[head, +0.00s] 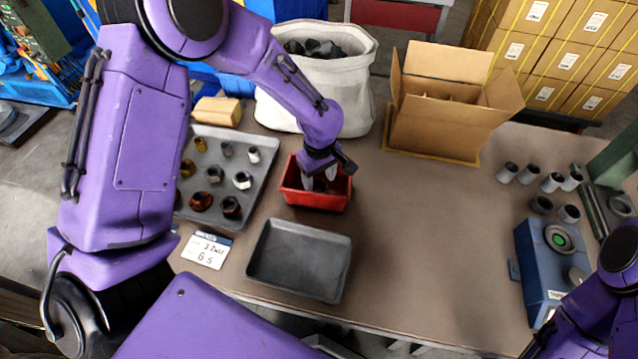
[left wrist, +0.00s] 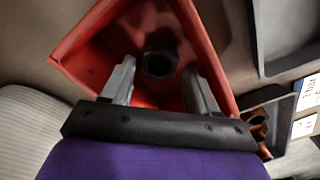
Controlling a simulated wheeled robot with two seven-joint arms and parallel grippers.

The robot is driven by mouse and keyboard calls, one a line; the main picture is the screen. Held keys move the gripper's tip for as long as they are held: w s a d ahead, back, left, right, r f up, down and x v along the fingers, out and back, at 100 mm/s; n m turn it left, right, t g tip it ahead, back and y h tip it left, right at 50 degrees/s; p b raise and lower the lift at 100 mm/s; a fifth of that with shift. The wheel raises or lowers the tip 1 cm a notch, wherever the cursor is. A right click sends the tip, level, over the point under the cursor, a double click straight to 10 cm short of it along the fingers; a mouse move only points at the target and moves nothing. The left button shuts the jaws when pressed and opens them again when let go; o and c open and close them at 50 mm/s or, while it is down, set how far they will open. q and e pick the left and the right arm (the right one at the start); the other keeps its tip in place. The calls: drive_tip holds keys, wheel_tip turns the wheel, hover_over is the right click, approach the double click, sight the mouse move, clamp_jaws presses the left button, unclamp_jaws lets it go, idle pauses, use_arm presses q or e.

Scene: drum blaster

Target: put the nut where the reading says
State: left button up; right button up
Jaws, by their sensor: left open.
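My left gripper (head: 319,184) is open and reaches down into the red bin (head: 316,200). In the left wrist view a dark nut (left wrist: 160,63) lies in the red bin (left wrist: 90,45), beyond and between the open fingers (left wrist: 160,92), with no visible contact. In the head view this nut is hidden by the gripper. A blue device with a round green face (head: 558,238) stands at the right; its reading is too small to make out. A white card (head: 205,250) with handwriting lies front left. My right arm shows at the lower right, its gripper out of sight.
A grey tray (head: 262,135) with several nuts is left of the bin. An empty dark tray (head: 300,262) lies in front. A white sack (head: 350,95) and open carton (head: 440,125) stand behind. Several grey cylinders (head: 551,182) stand at right. The table's middle right is clear.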

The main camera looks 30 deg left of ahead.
use_arm(q)
wheel_tip(320, 180, up, 10)
drive_tip(key=shift+f, duration=0.25)
idle(0.3)
